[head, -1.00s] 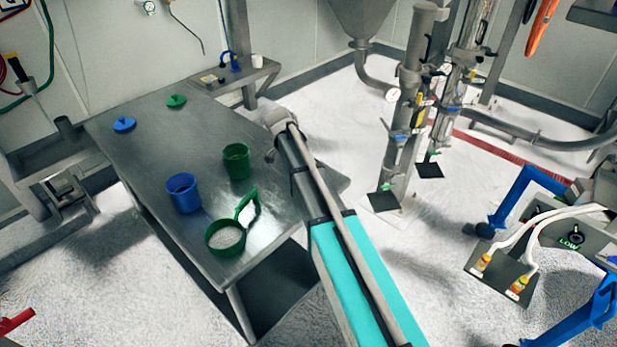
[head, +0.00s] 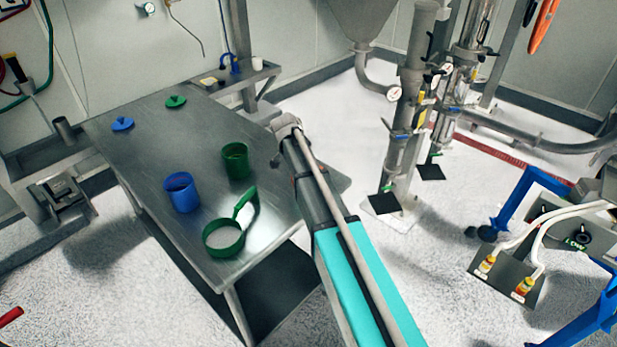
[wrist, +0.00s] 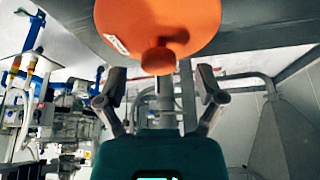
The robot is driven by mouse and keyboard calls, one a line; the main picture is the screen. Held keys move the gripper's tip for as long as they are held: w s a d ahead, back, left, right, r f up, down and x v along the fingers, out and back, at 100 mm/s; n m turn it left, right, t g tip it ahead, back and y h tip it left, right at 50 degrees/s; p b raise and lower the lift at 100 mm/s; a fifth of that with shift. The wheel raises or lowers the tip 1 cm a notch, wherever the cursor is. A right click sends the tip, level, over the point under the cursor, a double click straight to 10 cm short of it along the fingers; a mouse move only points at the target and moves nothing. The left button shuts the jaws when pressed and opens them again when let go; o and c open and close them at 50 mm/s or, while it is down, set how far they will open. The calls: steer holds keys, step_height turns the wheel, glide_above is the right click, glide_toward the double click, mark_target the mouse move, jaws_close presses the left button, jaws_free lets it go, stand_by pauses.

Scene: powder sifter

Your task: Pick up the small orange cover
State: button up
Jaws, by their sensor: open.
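In the wrist view the small orange cover (wrist: 180,22) fills the top of the picture, a round disc with a short knob (wrist: 158,57) and a white label. My gripper (wrist: 161,76) is open. Its fingertips stand apart on either side of the knob, with visible gaps. I cannot tell the exact depth between knob and fingers. In the head view my arm reaches over the right side of the steel table (head: 150,150). The gripper's fingers and the orange cover do not show there and may be hidden behind the arm.
On the table stand a blue cup (head: 182,192), a green cup (head: 236,161) and a green sieve with a handle (head: 223,238). A blue lid (head: 122,124) and a green lid (head: 175,102) lie at the back. Vertical pipes (head: 410,110) rise to the right of my arm.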

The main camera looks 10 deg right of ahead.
steer(key=shift+b+x, duration=0.6)
steer(key=shift+x, duration=0.4)
jaws_close()
